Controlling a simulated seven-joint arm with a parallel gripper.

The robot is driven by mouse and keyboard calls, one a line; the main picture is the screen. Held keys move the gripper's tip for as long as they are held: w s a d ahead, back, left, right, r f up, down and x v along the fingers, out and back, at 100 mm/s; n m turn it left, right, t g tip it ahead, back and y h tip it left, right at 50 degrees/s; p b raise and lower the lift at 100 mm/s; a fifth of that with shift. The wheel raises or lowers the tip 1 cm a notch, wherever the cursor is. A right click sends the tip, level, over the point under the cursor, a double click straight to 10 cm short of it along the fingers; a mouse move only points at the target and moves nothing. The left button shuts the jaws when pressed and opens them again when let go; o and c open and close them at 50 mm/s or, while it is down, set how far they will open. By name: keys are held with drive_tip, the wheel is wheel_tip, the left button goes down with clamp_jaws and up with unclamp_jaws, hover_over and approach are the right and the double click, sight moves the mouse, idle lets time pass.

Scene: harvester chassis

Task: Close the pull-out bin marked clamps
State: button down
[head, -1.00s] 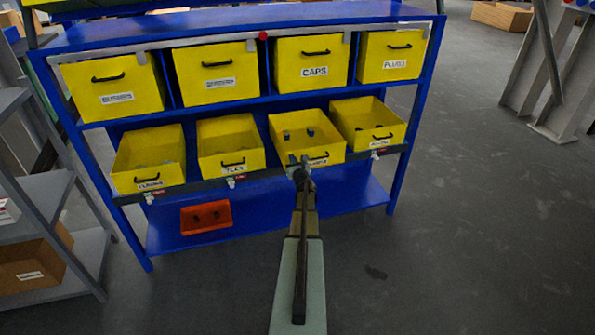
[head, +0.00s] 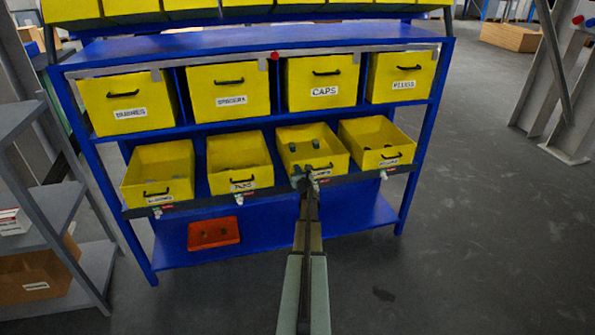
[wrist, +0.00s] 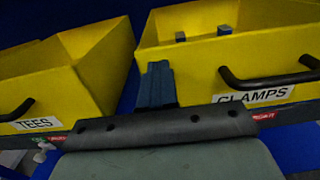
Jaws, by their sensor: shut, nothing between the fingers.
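The yellow bin marked clamps (head: 328,164) is third from the left in the rack's lower row. It is pulled out, with a few dark parts inside. In the wrist view, its front (wrist: 195,85) bears the CLAMPS label and a black handle (wrist: 270,78), right of centre. My gripper (head: 303,182) is at the left part of the bin's front, partly covering it. In the wrist view my gripper (wrist: 157,85) is shut and empty, left of the handle and close to the bin's left front corner. I cannot tell whether it touches the bin.
The TEES bin (wrist: 75,75) is pulled out just left, with a narrow gap between. Other lower bins are pulled out too; the upper row, including CAPS (head: 322,76), is shut. A red tray (head: 214,233) lies on the bottom shelf.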

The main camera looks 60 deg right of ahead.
drive_tip(key=shift+w+d+r, duration=0.2)
drive_tip(key=shift+w+d, duration=0.1)
drive_tip(key=v, duration=1.5)
drive_tip(key=shift+f+n, duration=0.1)
drive_tip(key=shift+n, duration=0.2)
